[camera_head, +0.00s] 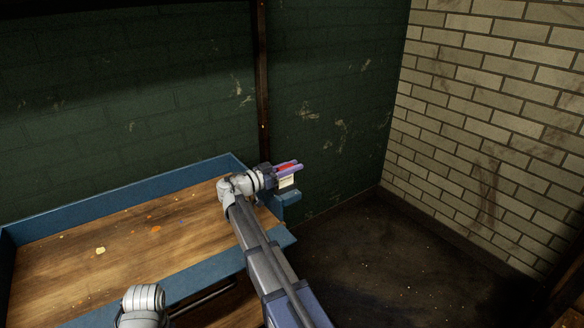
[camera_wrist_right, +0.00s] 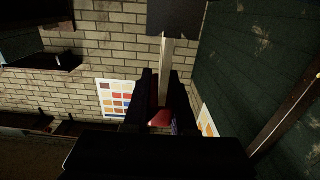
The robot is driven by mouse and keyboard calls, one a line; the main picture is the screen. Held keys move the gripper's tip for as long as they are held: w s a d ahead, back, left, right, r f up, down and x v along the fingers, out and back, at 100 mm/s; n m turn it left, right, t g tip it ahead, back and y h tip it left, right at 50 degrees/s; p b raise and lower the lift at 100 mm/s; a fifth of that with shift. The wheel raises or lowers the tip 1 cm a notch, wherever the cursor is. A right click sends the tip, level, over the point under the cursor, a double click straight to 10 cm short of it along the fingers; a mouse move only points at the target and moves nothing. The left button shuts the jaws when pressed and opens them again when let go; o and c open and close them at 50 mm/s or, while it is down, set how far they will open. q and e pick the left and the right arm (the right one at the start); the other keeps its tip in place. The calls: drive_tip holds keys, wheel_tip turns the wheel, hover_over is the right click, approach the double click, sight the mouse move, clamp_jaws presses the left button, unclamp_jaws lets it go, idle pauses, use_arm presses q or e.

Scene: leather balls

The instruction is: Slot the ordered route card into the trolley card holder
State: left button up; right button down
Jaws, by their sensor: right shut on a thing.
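My right gripper (camera_head: 290,168) is shut on a small card (camera_head: 288,182), pale on its visible face, with red showing between the purple-lit fingers. It is held out past the right end of the trolley, above a small blue box-like part (camera_head: 288,198) that looks like the card holder. Whether card and holder touch, I cannot tell. In the right wrist view the dark fingers (camera_wrist_right: 163,92) stand around a red piece (camera_wrist_right: 160,118) and a pale upright strip (camera_wrist_right: 167,65). The card's print cannot be read. My left gripper is out of view.
The trolley or bench (camera_head: 120,196) has a wooden top and blue rims, with small orange and yellow scraps on it. A dark green wall stands behind, a pale brick wall (camera_head: 490,130) at right. The dark floor at right is clear. A colour chart (camera_wrist_right: 115,98) hangs on brick.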

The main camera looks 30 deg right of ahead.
drive_tip(key=shift+f, duration=0.35)
drive_tip(key=c, duration=0.7)
unclamp_jaws()
drive_tip(key=shift+o, duration=0.2)
drive_tip(key=a, duration=0.7)
drive_tip(key=shift+s+a+b, duration=0.3)
drive_tip(key=shift+s+a, duration=0.05)
drive_tip(key=shift+a, duration=0.05)
